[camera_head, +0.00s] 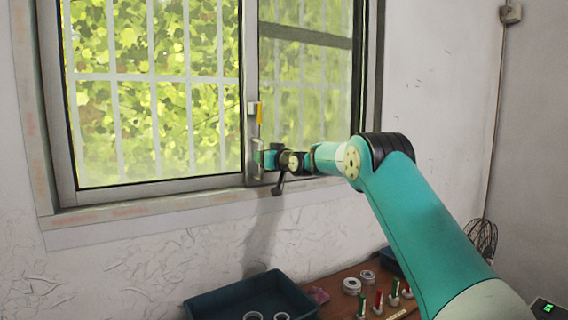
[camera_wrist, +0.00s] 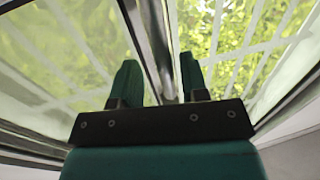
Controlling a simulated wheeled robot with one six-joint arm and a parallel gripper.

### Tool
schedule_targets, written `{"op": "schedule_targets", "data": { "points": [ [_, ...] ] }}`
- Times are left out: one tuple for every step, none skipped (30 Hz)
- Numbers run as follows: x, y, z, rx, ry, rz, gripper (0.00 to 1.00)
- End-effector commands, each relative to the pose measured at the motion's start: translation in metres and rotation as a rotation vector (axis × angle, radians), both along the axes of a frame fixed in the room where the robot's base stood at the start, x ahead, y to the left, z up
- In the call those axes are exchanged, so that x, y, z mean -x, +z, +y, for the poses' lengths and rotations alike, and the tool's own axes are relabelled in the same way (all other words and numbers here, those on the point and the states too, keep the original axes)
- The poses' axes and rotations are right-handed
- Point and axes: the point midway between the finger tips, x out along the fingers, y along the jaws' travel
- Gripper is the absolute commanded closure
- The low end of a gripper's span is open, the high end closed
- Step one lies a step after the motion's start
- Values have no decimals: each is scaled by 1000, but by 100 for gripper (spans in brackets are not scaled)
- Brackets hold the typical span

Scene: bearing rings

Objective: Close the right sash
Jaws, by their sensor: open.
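The window's right sash (camera_head: 305,95) has paler glass. Its upright grey stile (camera_head: 251,60) stands at the middle of the window and carries a light catch with a yellow strip (camera_head: 260,113). My gripper (camera_head: 262,160) is at the lower part of this stile, just above the sill. In the wrist view my gripper (camera_wrist: 159,62) has its two green fingers apart. A metal upright (camera_wrist: 149,35) runs up between and beyond them. I cannot tell whether a finger touches it. The gripper hides part of the stile's lower end.
White bars cross the left window opening (camera_head: 150,95). A dark blue bin (camera_head: 215,301) holding rings stands below the window. The wooden bench (camera_head: 335,284) carries rings and several red and green-topped pieces. A fan (camera_head: 483,238) is at right.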

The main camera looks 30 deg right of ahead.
Motion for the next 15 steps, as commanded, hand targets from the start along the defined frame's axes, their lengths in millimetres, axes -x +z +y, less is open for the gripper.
{"op": "schedule_targets", "data": {
  "points": [
    [8,-3,-2,0,-1,-2,59],
    [12,-4,-2,0,-2,-2,59],
    [20,-4,-3,1,-3,-2,59],
    [26,-5,-5,1,-3,-2,59],
    [33,-5,-6,1,-3,-2,59],
    [42,-6,-7,0,-4,-2,59],
    [49,-6,-8,1,-4,-3,59],
    [57,-6,-10,2,-4,-3,59],
    [68,-6,-12,1,-5,-2,59],
    [75,-7,-13,1,-5,-2,59],
    [83,-7,-14,1,-5,-2,59],
    [93,-6,-16,2,-6,-2,59],
    [101,-6,-17,2,-5,-2,59],
    [108,-6,-18,2,-5,-3,59],
    [117,-5,-20,2,-6,-2,59]
  ]
}}
